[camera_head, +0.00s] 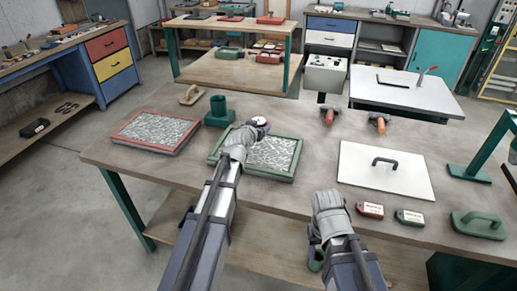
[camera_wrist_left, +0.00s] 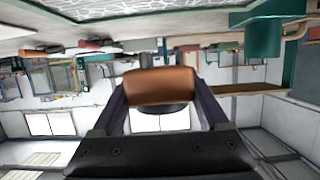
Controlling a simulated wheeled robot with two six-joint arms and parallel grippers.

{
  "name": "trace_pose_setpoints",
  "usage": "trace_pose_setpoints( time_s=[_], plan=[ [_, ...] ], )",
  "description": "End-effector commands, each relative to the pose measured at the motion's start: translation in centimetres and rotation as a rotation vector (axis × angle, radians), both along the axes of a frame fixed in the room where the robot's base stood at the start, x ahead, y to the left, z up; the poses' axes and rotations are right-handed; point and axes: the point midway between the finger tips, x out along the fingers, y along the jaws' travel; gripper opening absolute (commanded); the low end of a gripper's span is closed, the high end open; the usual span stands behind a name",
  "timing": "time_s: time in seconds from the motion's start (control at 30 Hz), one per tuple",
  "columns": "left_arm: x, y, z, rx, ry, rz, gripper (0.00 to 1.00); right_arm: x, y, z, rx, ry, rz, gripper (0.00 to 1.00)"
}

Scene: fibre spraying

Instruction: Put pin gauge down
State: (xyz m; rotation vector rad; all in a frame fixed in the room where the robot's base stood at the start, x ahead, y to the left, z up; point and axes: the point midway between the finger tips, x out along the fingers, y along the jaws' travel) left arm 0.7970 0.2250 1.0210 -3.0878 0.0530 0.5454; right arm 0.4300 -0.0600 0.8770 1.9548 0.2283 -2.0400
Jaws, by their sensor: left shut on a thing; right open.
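My left gripper (camera_head: 258,125) is above the green-framed tray (camera_head: 275,153). In the left wrist view it is shut on an orange-brown cylindrical handle (camera_wrist_left: 162,86), apparently the pin gauge, with a dark round part behind it. In the head view the gauge is mostly hidden by my gripper. A green cup-shaped holder (camera_head: 219,110) stands to the left of my gripper; it also shows in the left wrist view (camera_wrist_left: 263,38). My right gripper (camera_head: 317,254) is open, low at the table's front edge, and partly hidden by its wrist.
A red-framed tray (camera_head: 155,131) lies at left, with a tan-handled float (camera_head: 190,95) behind. Two tools with red (camera_head: 327,116) and orange (camera_head: 379,123) handles lie at back. A white board (camera_head: 385,172), red tag (camera_head: 370,210), green tag (camera_head: 409,217) and green-handled tool (camera_head: 478,225) are at right.

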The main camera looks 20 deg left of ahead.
Motion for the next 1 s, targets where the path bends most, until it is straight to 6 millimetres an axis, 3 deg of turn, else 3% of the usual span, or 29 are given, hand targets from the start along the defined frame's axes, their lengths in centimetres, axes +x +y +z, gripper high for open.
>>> trace_pose_setpoints(
  time_s=[0.03,0.2,0.5,0.8,1.0],
  plan=[
    [0.0,0.0,-1.6,0.000,-0.001,0.000,0.00,0.0,0.0,-1.6,0.000,0.000,0.000,0.50],
    [0.0,0.0,-4.1,0.000,-0.001,0.000,0.00,0.0,0.0,-4.2,0.000,0.000,0.000,0.50],
    [0.0,0.0,-4.7,0.000,-0.001,0.000,0.00,0.0,0.0,-4.8,0.000,0.000,0.000,0.50],
    [0.0,0.0,-8.1,0.000,-0.001,0.000,0.00,0.0,0.0,-8.1,0.000,0.000,0.000,0.50],
    [0.0,0.0,-8.3,0.000,-0.001,0.000,0.00,0.0,0.0,-8.3,0.000,0.000,0.000,0.50]
  ],
)
